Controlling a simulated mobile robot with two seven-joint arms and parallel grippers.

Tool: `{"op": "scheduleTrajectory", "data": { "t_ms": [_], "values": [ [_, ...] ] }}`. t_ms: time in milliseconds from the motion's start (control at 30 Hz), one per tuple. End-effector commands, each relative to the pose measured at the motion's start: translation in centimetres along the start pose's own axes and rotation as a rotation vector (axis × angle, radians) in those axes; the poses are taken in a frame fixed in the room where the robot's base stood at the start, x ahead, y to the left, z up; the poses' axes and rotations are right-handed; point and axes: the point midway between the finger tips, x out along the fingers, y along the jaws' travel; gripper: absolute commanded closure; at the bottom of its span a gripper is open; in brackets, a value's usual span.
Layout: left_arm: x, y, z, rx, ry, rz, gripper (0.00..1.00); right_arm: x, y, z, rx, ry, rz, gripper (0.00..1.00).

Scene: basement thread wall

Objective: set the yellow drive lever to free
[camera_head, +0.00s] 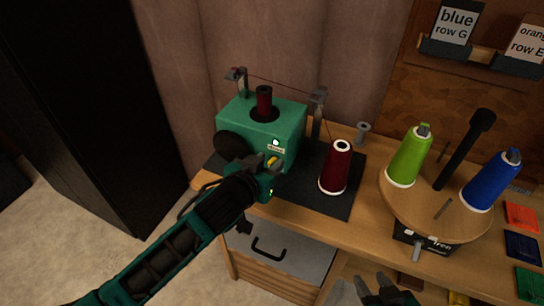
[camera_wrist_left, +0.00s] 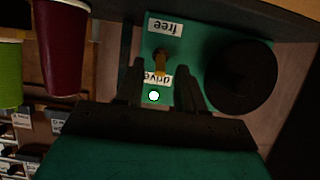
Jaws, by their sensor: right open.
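The yellow drive lever (camera_wrist_left: 160,66) is on the front of the green winder (camera_head: 285,125). In the left wrist view it points from its pivot toward the "drive" label (camera_wrist_left: 158,79), away from the "free" label (camera_wrist_left: 172,27). It also shows in the head view (camera_head: 272,161). My left gripper (camera_wrist_left: 161,82) is open, its fingers apart on either side of the lever's end; contact cannot be told. In the head view the left gripper (camera_head: 250,166) partly covers the winder's front. My right gripper (camera_head: 388,286) is open and empty at the bottom edge.
A dark red thread cone (camera_head: 336,168) stands right of the winder, its thread running over guides to the spool (camera_head: 264,100) on top. A round turntable (camera_head: 430,207) bears green (camera_head: 409,157) and blue (camera_head: 491,181) cones. A black cabinet (camera_head: 80,100) stands left.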

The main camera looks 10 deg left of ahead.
Motion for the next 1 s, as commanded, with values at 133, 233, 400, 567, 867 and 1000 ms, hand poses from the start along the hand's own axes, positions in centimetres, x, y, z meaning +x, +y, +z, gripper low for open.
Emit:
{"op": "scheduleTrajectory", "data": {
  "t_ms": [133, 233, 400, 567, 867, 1000],
  "values": [
    [0.07, 0.2, 0.36, 0.0, 0.0, -0.001, 0.62, 0.28, -0.01, 0.44, 0.0, -0.001, 0.0, 0.57],
    [0.05, 0.23, 0.36, 0.0, -0.001, -0.001, 0.62, 0.28, -0.02, 0.47, 0.0, -0.001, 0.0, 0.57],
    [0.03, 0.24, 0.32, 0.0, -0.001, -0.001, 0.62, 0.21, -0.05, 0.54, 0.0, -0.003, -0.001, 0.57],
    [0.04, 0.23, 0.32, 0.0, 0.0, -0.001, 0.73, 0.14, -0.1, 0.7, 0.001, -0.007, -0.002, 0.57],
    [0.04, 0.23, 0.34, 0.0, -0.001, -0.001, 1.0, 0.13, -0.13, 0.71, 0.001, -0.007, -0.002, 0.57],
    [0.04, 0.23, 0.34, 0.0, -0.001, -0.001, 1.0, 0.13, -0.13, 0.71, 0.001, -0.007, -0.002, 0.57]
  ]
}}
